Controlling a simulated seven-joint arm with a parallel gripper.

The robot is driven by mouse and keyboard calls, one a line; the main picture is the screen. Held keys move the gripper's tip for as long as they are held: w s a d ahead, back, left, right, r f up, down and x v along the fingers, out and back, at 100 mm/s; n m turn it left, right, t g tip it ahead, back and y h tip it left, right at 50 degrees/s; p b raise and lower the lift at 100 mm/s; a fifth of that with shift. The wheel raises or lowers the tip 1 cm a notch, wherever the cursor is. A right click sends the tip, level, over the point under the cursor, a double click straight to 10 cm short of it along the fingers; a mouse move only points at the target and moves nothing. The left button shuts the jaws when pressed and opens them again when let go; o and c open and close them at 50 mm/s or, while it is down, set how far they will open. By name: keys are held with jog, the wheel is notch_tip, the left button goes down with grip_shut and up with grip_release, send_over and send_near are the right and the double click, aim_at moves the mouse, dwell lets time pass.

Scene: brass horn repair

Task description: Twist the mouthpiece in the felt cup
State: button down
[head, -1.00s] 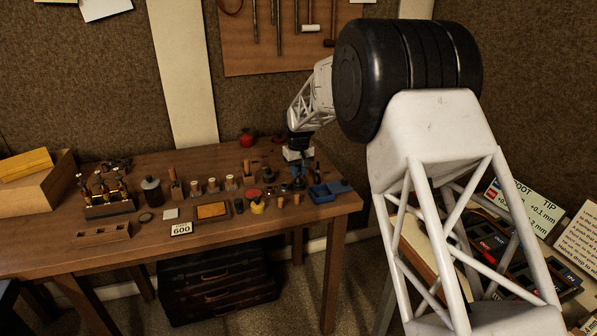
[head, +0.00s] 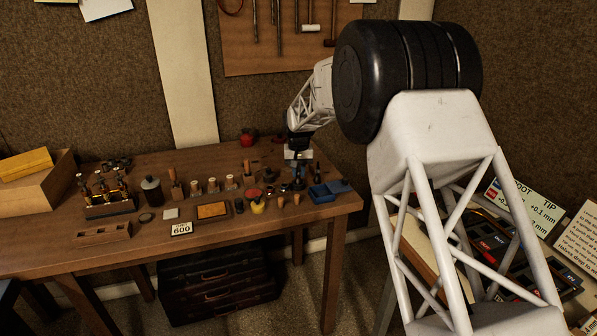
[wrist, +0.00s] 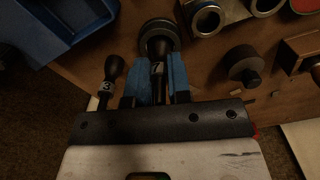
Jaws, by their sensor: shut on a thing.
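In the wrist view, my gripper (wrist: 160,80) has two blue-padded fingers closed on a dark, slender mouthpiece (wrist: 158,50) carrying a small label that looks like a 7. The mouthpiece's far end meets a dark round cup (wrist: 150,27), which looks like the felt cup; how deep it sits is hard to tell. In the head view, my gripper (head: 298,172) is over the right part of the wooden bench, and the mouthpiece and cup are too small and dark there to make out.
A second dark piece labelled 3 (wrist: 113,68) stands close beside my fingers. A blue tray (head: 322,195) lies near the bench's right edge. Metal rings (wrist: 206,18) and a dark knob (wrist: 243,62) are nearby. The bench front edge is close.

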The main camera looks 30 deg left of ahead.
jog(key=shift+m, duration=0.3)
jog(key=m, duration=0.3)
jog(key=shift+m, duration=0.3)
dwell(0.6)
jog(key=shift+m, duration=2.1)
jog(key=shift+n, duration=0.3)
jog(key=shift+n, duration=1.8)
